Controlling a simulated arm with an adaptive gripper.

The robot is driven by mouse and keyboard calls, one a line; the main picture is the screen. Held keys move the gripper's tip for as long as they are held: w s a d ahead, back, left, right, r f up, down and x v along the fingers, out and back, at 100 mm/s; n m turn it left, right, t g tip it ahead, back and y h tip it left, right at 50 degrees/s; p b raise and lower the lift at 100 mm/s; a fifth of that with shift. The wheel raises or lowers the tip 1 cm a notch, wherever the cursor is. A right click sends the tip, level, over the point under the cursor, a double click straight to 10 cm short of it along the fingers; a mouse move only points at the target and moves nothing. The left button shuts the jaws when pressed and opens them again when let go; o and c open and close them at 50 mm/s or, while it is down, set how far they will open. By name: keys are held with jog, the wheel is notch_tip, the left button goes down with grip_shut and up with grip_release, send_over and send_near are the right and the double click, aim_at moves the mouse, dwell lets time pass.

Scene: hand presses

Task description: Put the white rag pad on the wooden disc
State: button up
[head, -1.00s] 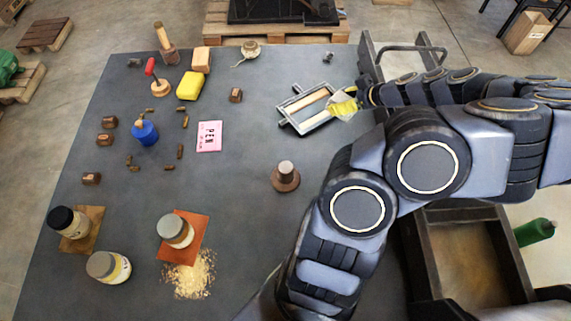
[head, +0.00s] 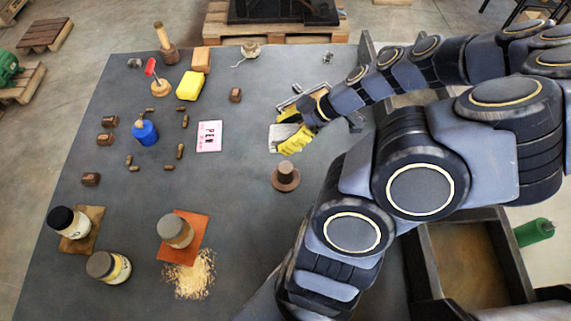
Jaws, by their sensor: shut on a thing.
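My gripper (head: 291,143), with yellow fingers, is shut on the white rag pad (head: 278,132). The pad shows as a pale, flat piece left of the fingers, partly hidden by them. A dark brown round wooden piece with a knob (head: 285,177) stands on the table just below the gripper in the picture, apart from it. A small light wooden disc (head: 160,89) sits at the upper left under a red-handled tool (head: 151,67). I cannot tell for sure which of these is the wooden disc. The pad's height above the table is unclear.
A metal frame (head: 284,103) lies partly hidden behind my gripper. A pink card (head: 209,136), blue pot (head: 145,132), yellow block (head: 191,86) and several small brown blocks stand to the left. Jars (head: 175,231) stand in front. The table (head: 235,210) is clear left of the knobbed piece.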

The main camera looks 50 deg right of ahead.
aim_at(285, 167)
jog(key=shift+f, duration=4.85)
jog(key=shift+f, duration=0.2)
jog(key=o, duration=1.1)
jog(key=shift+r, duration=0.1)
